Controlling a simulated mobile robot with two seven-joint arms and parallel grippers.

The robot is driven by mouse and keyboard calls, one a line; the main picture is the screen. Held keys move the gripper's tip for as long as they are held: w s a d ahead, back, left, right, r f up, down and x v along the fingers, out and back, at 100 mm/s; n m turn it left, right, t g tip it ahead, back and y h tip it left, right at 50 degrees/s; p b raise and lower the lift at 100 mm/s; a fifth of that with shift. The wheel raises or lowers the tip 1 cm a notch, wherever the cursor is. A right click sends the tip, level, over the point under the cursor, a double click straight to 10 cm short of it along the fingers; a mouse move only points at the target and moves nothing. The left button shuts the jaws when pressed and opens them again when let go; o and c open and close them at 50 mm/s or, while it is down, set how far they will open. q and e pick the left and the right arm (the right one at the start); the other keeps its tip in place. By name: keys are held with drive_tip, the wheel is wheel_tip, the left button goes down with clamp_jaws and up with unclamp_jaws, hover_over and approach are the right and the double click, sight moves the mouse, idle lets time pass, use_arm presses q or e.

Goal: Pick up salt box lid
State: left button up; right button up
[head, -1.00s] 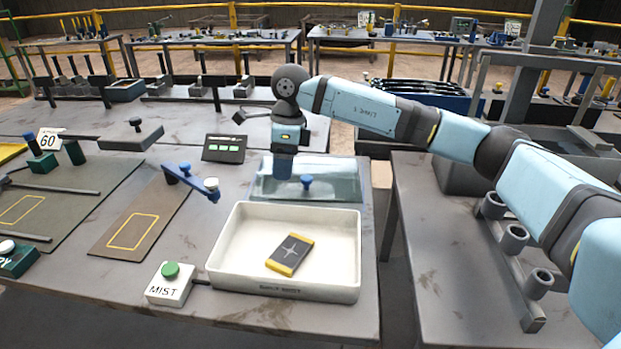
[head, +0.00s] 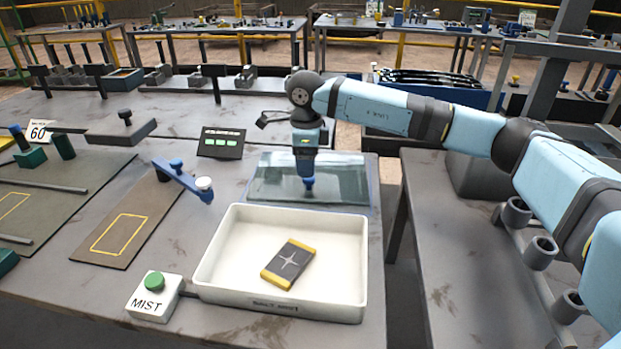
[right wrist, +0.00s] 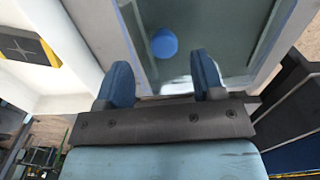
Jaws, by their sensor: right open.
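The salt box lid (head: 342,182) is a clear, glassy panel with a blue knob (head: 309,184), lying behind the white tray. My right gripper (head: 305,174) points down at the knob and partly overlaps it in the head view. In the right wrist view my right gripper (right wrist: 163,80) has two blue fingers apart with nothing between them. The round blue knob (right wrist: 163,43) shows just beyond the fingertips, and the lid (right wrist: 225,28) spreads around it. I cannot tell the exact height gap. My left gripper is out of view.
The white tray (head: 225,240) holds a dark block with yellow ends (head: 289,262). A MIST button box (head: 154,296), a blue lever (head: 183,178) and a small display (head: 220,143) stand to the left. The table's right edge lies just beyond the lid.

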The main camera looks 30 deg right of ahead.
drive_tip(key=shift+w+d+f+b, duration=0.15)
drive_tip(key=shift+f+b, duration=0.1)
drive_tip(key=shift+f, duration=1.1)
drive_tip(key=shift+s+d+f+b, duration=0.15)
drive_tip(key=shift+f+b, duration=0.1)
drive_tip(key=shift+f, duration=1.1)
drive_tip(key=shift+w, duration=0.1)
clamp_jaws()
